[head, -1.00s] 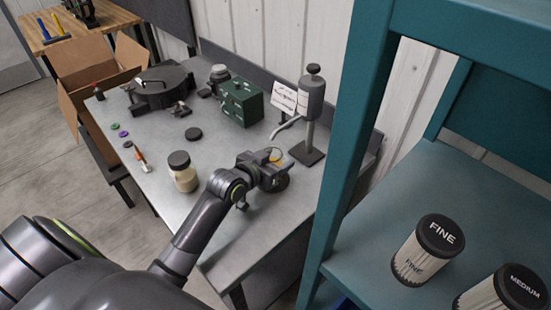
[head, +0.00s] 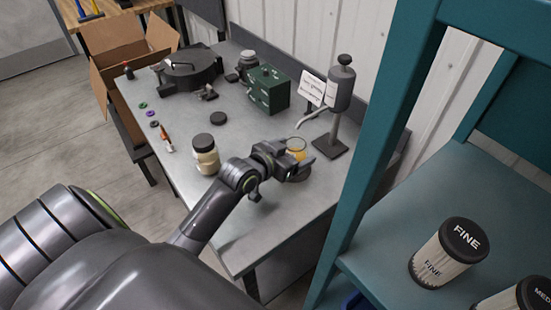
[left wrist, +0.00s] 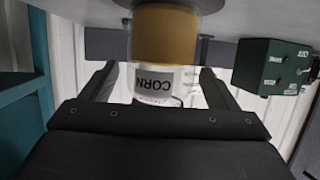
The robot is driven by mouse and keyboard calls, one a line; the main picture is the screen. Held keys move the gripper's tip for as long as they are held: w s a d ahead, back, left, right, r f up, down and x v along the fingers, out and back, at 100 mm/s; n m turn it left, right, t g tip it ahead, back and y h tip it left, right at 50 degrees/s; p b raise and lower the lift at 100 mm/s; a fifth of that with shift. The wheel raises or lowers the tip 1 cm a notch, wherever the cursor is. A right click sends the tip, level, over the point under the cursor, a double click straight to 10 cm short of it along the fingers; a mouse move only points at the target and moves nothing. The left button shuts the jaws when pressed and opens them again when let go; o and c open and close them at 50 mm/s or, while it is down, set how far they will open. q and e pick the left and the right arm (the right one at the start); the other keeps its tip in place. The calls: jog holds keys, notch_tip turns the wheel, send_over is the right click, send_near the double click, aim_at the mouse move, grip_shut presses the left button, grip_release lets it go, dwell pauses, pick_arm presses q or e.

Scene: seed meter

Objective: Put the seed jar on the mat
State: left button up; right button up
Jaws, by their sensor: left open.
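A clear jar of yellow seed (head: 297,146) stands on the grey bench; its CORN label shows upside down on the jar (left wrist: 155,85) in the left wrist view. My left gripper (head: 292,162) is open at this jar. In the wrist view the fingers (left wrist: 158,90) lie on either side of it, with gaps. A second jar (head: 206,158), with pale contents and a black lid, stands to the left of the gripper. A dark round shape shows around the gripper's tip at the yellow jar's foot; I cannot tell whether it is a mat. My right gripper is out of view.
A dispenser stand (head: 340,95) with a spout is just behind the yellow jar. A green box (head: 268,88), a black disc (head: 218,118) and a round black device (head: 192,70) are farther back. A teal shelf (head: 375,150) with a FINE canister (head: 445,255) rises at right.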

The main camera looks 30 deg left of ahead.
pick_arm(q)
jog(key=v, duration=0.9)
jog(key=shift+s+r, duration=0.1)
jog(key=shift+s, duration=0.05)
